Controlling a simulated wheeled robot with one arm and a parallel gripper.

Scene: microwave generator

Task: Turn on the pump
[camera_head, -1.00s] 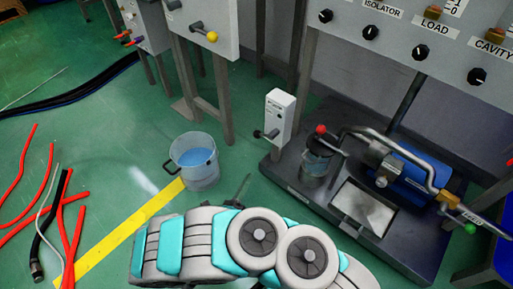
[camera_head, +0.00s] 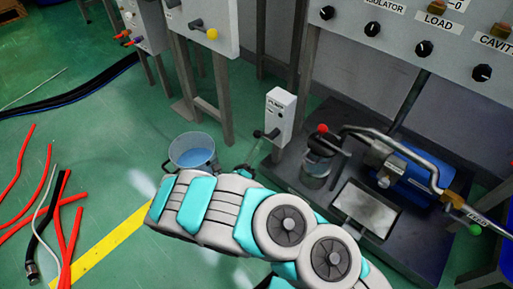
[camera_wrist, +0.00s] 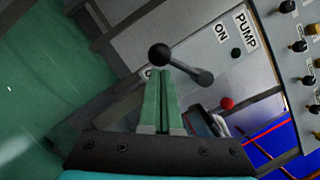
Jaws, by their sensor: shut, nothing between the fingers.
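The pump switch box (camera_head: 281,116) is a white upright box at the centre of the head view. In the wrist view its face (camera_wrist: 205,45) reads "PUMP" and "ON", with a small dark green round lamp. A dark lever with a ball knob (camera_wrist: 160,55) sticks out of the face; the lever also shows in the head view (camera_head: 268,134). My gripper (camera_wrist: 160,72) is shut and empty. Its green fingertips are right by the ball knob; I cannot tell whether they touch. A second label behind the fingers is mostly hidden.
A bucket of blue water (camera_head: 192,152) is on the floor behind my arm. Red hoses (camera_head: 70,235) lie at the left. A control panel (camera_head: 450,60) is at the upper right.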

